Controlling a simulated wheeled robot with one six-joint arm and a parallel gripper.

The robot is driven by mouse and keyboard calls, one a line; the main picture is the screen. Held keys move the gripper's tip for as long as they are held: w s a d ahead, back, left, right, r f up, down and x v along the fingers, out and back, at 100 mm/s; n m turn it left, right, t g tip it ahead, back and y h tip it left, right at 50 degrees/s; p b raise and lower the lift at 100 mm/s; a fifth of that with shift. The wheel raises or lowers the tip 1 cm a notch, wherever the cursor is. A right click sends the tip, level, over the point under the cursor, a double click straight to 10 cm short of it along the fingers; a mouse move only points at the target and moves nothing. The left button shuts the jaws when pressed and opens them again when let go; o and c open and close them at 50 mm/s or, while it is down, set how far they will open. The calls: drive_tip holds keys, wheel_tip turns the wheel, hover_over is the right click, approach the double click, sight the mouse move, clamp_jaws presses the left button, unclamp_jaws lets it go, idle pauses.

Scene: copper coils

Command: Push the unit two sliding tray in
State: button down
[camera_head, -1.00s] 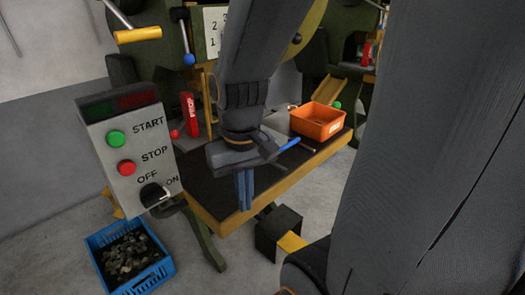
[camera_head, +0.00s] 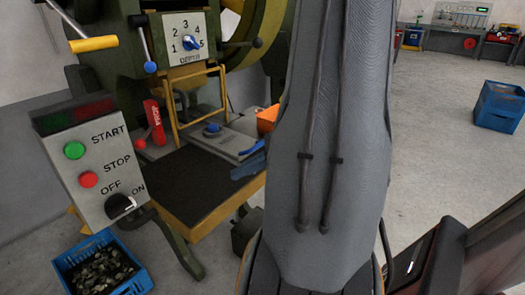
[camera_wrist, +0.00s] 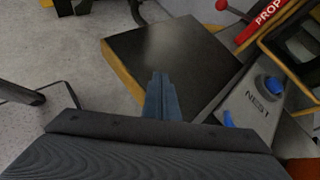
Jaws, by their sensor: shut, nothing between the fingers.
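The sliding tray is a grey plate (camera_head: 220,143) on the press table, with a round blue knob on it and a blue handle (camera_head: 251,147) at its near right end. In the wrist view the plate (camera_wrist: 243,112) reads NEST, and part of its blue handle (camera_wrist: 228,120) shows at its near end. My gripper (camera_wrist: 160,76) is shut and empty, to the left of the plate and apart from it in the picture. In the head view the blue-grey fingers (camera_head: 248,166) show just below the handle; whether they touch it is unclear. My arm hides the area to the right.
A control box (camera_head: 95,160) with START and STOP buttons stands at the left. A red PROP bar (camera_head: 154,122) and a yellow guard frame (camera_head: 178,105) stand behind the dark table top (camera_head: 180,188). An orange bin (camera_head: 267,119) is partly hidden. A blue crate (camera_head: 103,270) is on the floor.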

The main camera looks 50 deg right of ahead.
drive_tip(key=s+d+f+m+t+h, duration=0.1)
drive_tip(key=s+d+m+t+h, duration=0.3)
drive_tip(key=d, duration=0.5)
drive_tip(key=s+d+f+m+t+h, duration=0.1)
drive_tip(key=d+m+t+h, duration=0.1)
drive_tip(key=d+m, duration=0.6)
drive_tip(key=w+f, duration=0.1)
drive_tip(key=w, duration=0.2)
drive_tip(key=w+n, duration=0.1)
drive_tip(key=w, duration=0.3)
drive_tip(key=w+f+n, duration=0.1)
drive_tip(key=w, duration=0.3)
drive_tip(key=shift+w+d+f, duration=0.25)
drive_tip(key=shift+d+f, duration=0.05)
drive_tip(key=shift+d, duration=0.1)
drive_tip(key=shift+w, duration=0.75)
